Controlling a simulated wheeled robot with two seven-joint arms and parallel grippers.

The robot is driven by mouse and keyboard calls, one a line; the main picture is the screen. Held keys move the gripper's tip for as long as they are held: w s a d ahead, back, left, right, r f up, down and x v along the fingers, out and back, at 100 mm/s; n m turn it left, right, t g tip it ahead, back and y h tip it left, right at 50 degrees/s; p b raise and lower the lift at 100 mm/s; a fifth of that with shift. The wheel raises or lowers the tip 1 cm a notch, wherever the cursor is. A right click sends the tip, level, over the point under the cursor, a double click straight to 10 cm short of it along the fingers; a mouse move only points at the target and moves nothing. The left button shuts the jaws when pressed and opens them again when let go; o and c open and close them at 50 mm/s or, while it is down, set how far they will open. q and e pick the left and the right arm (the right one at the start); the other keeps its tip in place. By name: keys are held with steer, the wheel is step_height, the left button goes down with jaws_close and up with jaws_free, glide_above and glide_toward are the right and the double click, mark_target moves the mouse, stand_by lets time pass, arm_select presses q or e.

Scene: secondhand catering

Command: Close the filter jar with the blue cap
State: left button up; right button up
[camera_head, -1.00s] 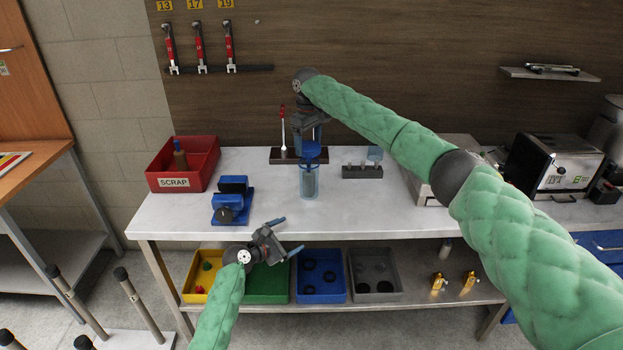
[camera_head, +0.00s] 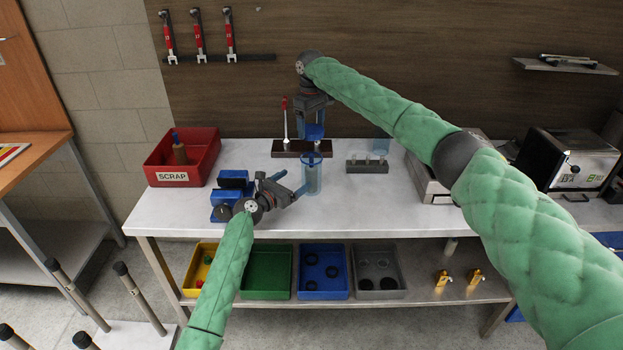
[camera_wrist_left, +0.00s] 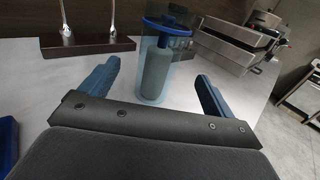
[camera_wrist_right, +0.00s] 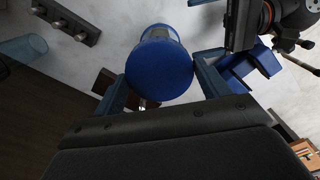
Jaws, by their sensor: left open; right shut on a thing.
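The filter jar (camera_head: 312,180) is a clear bluish cylinder standing upright on the bench. In the left wrist view it holds a grey filter (camera_wrist_left: 155,74) with a blue top piece (camera_wrist_left: 166,27). My right gripper (camera_head: 315,128) is shut on the round blue cap (camera_wrist_right: 159,70), above the jar and apart from it. The right wrist view looks down on the cap, which hides part of the jar. My left gripper (camera_head: 290,184) is open and low at the jar's left side. In the left wrist view the jar stands between and beyond its fingers; contact is not visible.
A red scrap bin (camera_head: 205,164) is further left. A dark stand (camera_head: 290,149) is behind the jar, and a grey peg rack (camera_head: 365,166) is to its right. The bench front right is clear.

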mark_target(314, 166)
arm_select(q)
steer(key=x, duration=1.1)
steer(key=shift+w+d, duration=0.15)
steer(key=shift+w, duration=0.05)
steer(key=c, duration=1.5)
arm_select(e)
steer(key=shift+f, duration=2.4)
